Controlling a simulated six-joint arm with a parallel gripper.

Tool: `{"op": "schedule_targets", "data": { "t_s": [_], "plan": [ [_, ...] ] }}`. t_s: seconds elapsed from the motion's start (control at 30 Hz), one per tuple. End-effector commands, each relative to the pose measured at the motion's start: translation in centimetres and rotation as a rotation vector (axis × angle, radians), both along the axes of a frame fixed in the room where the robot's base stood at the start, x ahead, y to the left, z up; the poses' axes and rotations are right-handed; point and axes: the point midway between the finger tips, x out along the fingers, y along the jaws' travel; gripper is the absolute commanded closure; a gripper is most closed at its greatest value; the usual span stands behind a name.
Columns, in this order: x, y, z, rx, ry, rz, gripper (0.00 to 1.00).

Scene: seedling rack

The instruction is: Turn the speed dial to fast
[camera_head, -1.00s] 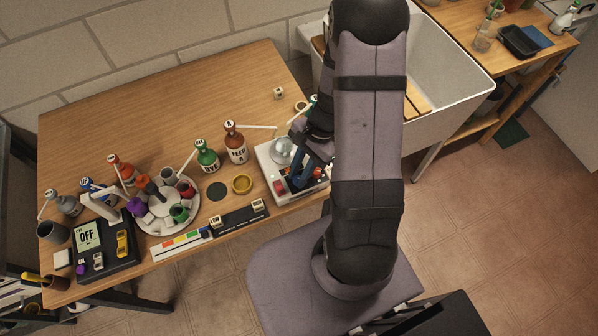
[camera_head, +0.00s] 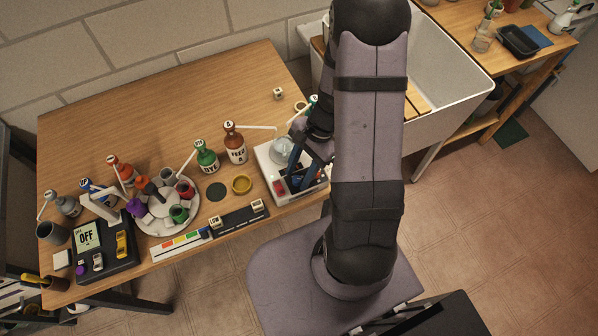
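A white machine (camera_head: 266,160) with a clear round vessel (camera_head: 281,147) on top stands at the right end of the wooden table. A red part (camera_head: 280,187) shows on its dark front panel. I cannot make out the speed dial; my gripper and arm cover much of that panel. My gripper (camera_head: 295,172) points down over the front right of the machine, just beside the vessel. Its blue fingers are small and partly hidden, so I cannot tell whether they are open, shut or touching anything.
Pump bottles, including a brown one (camera_head: 235,146) and a green one (camera_head: 207,158), stand left of the machine. The back of the table is mostly clear.

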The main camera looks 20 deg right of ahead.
Motion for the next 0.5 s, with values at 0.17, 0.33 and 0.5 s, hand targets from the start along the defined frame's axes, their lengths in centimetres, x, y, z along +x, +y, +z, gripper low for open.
{"op": "schedule_targets", "data": {
  "t_s": [0.17, 0.33, 0.5],
  "plan": [
    [0.3, -0.7, 1.5, -0.002, -0.006, -0.001, 0.61],
    [0.6, -1.6, 3.5, -0.003, -0.007, -0.002, 0.61],
    [0.8, -2.3, 5.4, -0.003, -0.006, -0.002, 0.61]
  ]
}}
